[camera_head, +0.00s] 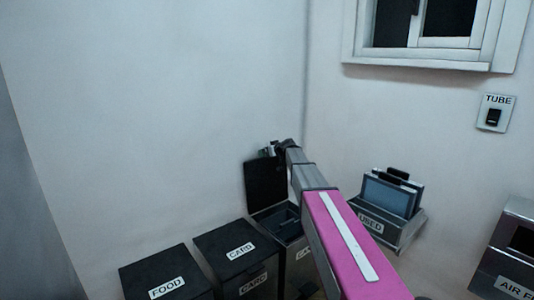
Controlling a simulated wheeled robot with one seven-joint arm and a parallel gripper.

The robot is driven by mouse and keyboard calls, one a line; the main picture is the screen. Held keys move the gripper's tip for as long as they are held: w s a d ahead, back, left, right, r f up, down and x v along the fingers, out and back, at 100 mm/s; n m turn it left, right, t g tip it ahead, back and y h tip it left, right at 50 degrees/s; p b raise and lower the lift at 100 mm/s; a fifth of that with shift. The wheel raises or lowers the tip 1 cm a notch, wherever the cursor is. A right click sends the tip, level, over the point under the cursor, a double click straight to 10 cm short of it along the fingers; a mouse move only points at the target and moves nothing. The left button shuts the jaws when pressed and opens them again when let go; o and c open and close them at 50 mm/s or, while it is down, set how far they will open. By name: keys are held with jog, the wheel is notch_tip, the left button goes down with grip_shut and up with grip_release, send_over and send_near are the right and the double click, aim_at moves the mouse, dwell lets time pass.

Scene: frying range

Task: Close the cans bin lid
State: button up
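The cans bin (283,224) stands in the corner, right of the card bin, with its label partly hidden by my arm. Its black lid (264,184) is open and stands upright at the bin's back, near the wall. The dark inside of the bin shows. My gripper (267,151) is at the top edge of the lid, small and dark in the head view. I cannot tell whether it touches the lid, or whether its fingers are open or shut. My pink and grey arm covers the bin's right side.
The food bin (163,273) and card bin (234,248) stand shut to the left. A grey box marked USED (403,232) holds upright panels on the right. A metal unit marked AIR (506,262) is at the far right. The wall above the bins is bare.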

jog(key=shift+x, duration=1)
